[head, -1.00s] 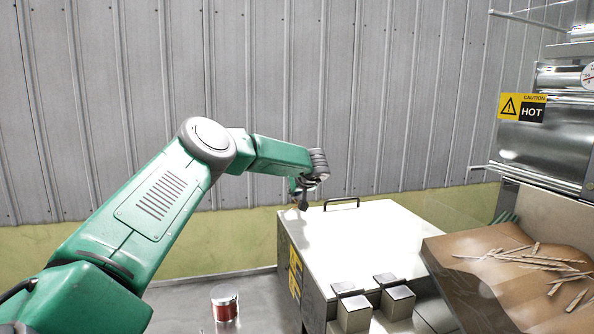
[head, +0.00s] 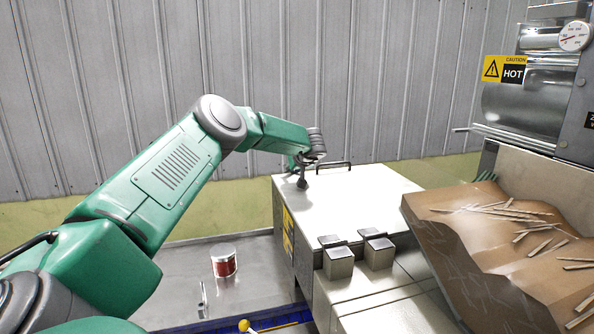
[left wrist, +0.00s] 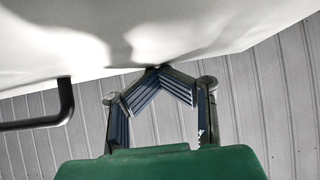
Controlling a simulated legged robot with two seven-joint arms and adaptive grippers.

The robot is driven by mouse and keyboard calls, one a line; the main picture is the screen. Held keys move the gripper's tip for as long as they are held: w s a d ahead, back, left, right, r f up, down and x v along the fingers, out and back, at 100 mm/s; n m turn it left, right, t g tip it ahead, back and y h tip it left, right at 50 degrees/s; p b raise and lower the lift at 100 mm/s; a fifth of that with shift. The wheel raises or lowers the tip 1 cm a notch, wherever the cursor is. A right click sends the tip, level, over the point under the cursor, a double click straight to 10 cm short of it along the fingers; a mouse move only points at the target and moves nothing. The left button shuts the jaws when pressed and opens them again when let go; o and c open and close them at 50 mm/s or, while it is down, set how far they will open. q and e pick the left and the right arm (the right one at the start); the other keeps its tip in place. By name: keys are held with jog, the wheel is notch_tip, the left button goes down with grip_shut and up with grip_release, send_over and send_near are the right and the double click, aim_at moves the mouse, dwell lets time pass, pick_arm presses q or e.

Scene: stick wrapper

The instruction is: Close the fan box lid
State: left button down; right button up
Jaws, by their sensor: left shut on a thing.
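The fan box (head: 284,240) is a pale metal box with a yellow label on its side, in the middle of the head view. Its white lid (head: 365,205) lies about flat on top, with a dark handle (head: 333,164) at the far edge. My left gripper (head: 302,184) is at the lid's far left corner. In the left wrist view its fingertips (left wrist: 156,69) come together at the edge of the white lid (left wrist: 200,30), shut on it; the exact grip is partly hidden. The handle (left wrist: 62,105) shows to the left there, apart from the fingers. My right gripper is not in view.
Two small metal blocks (head: 337,262) (head: 378,252) stand at the box's front. A red and silver can (head: 223,262) stands on the metal table (head: 185,270). A brown tray (head: 445,215) of sticks and a machine marked HOT (head: 513,74) are at the right.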

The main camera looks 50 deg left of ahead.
pick_arm(q)
jog(key=v, duration=1.1)
jog(key=shift+s, duration=0.15)
jog(key=shift+d+r, duration=0.25)
jog(key=shift+d, duration=0.1)
